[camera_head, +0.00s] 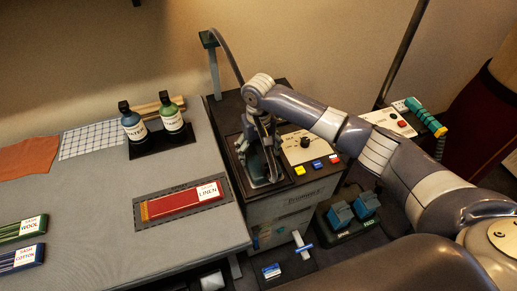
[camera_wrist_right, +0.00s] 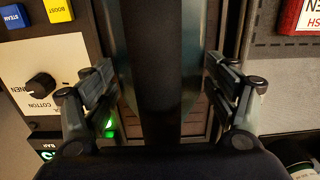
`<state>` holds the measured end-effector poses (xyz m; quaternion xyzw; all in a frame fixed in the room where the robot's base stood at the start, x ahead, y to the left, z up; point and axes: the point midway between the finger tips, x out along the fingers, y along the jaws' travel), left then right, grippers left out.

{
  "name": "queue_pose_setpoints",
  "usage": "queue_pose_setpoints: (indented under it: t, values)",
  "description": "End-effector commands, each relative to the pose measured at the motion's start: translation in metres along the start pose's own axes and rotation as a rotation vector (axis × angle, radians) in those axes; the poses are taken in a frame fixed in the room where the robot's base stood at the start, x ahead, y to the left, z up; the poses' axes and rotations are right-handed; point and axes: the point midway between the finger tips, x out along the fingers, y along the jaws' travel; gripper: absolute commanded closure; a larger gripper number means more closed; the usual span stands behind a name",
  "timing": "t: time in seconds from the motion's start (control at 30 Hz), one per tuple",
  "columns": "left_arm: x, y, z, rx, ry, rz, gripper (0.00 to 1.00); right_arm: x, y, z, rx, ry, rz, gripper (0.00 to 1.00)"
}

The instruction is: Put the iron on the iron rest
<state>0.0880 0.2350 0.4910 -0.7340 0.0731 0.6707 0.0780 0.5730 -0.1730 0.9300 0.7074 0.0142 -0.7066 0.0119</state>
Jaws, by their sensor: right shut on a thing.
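The iron (camera_head: 264,168), dark with a blue-grey body, is at the steam station, over the framed iron rest (camera_head: 284,184). I cannot tell whether it touches the rest. My right gripper (camera_head: 258,136) comes down on it from above and is shut on its handle. In the right wrist view the iron (camera_wrist_right: 152,60) fills the middle, between the two fingers of my right gripper (camera_wrist_right: 158,108). The slatted rest (camera_wrist_right: 196,120) shows beside it. Most of the rest is hidden under the iron. My left gripper is in no view.
The station's control panel (camera_head: 312,147) has a knob and coloured buttons. A thin hose post (camera_head: 213,70) stands behind. The grey table (camera_head: 95,205) on the left bears a red linen sash (camera_head: 175,203) and two bottles (camera_head: 172,118). Blue pedals (camera_head: 340,217) are at the lower right.

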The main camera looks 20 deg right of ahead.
Motion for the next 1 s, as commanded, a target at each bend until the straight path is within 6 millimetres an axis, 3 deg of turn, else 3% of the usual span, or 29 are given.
queue_pose_setpoints:
  t: [0.33,0.37,0.43,0.87,1.0]
  values:
    - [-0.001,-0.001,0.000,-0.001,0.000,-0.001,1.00,0.001,-0.001,-0.001,-0.001,0.004,-0.003,0.86]
    - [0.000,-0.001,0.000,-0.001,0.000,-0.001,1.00,0.003,-0.001,0.000,-0.001,0.000,-0.001,0.14]
    - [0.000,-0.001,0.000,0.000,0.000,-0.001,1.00,0.003,-0.001,0.000,-0.001,0.000,-0.001,0.01]
    - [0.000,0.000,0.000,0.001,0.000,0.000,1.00,0.001,0.000,0.000,0.000,0.001,0.000,0.01]
    - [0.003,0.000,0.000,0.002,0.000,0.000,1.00,-0.011,-0.001,-0.001,-0.001,0.005,-0.002,0.01]
